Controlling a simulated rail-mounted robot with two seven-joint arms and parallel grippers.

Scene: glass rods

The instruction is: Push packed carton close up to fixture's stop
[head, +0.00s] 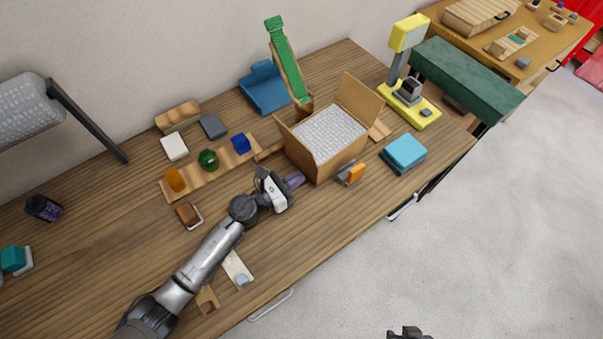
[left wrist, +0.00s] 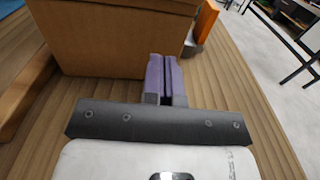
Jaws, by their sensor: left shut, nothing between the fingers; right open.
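The open brown carton (head: 341,160) stands on the wooden table, its flaps up and its inside filled with a white-grey packed surface. Its wall also fills the top of the left wrist view (left wrist: 105,40). My left gripper (head: 297,179) is shut and empty, low at the carton's near-left side. Its purple fingertips (left wrist: 165,60) are at the lower wall near a corner; I cannot tell whether they touch. A wooden piece (head: 379,130) shows just beyond the carton's right side; I cannot tell whether it is the fixture's stop. My right gripper (head: 408,333) is open at the bottom edge, away from the table.
An orange block in a grey holder (head: 354,173) stands close to the carton's near-right side. A green chute (head: 286,62) rises behind the carton. A blue block (head: 404,152) and a yellow scale (head: 409,108) are to the right. A wooden board (head: 218,171) with coloured items lies left.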

